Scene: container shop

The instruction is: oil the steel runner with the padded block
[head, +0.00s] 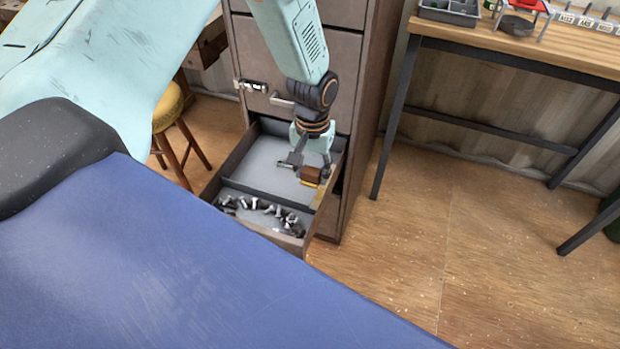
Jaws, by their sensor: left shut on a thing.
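The padded block (312,174) is a small brown block with a yellowish pad on its underside. My left gripper (308,166) is shut on it, pointing down from an arm that comes in from the upper left. The block is at the right side wall of an open drawer (232,158), by the wall's top edge. I cannot tell whether the pad touches the wall. The steel runner is not clearly seen; the gripper, block and drawer side may hide it. My right gripper is not in view.
The drawer's front compartment holds several metal bolts or fittings (268,208); its rear compartment looks empty. The cabinet (345,60) rises behind. A yellow-topped stool (168,105) stands left, a workbench (530,55) right. A blue surface (180,280) fills the foreground. The wooden floor (440,230) at right is clear.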

